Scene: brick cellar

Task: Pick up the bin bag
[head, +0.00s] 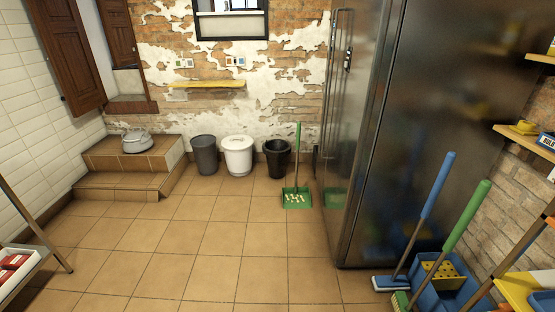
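A grey, rounded, lumpy thing with a raised top, which looks like the bin bag (136,142), sits on the upper tiled step at the left, by the far wall. At this size I cannot be sure that it is a bag. Three bins stand in a row on the floor to its right: a dark grey bin (205,156), a white bin (238,158) with a white top, and a black bin (277,160). Neither of my grippers shows in the head view.
Tiled steps (118,180) rise at the left. A green dustpan (296,198) stands right of the bins. A tall steel fridge (410,130) fills the right, with brooms and a blue bucket (430,290) before it. A shelf rack (28,262) is at left. The middle floor is clear.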

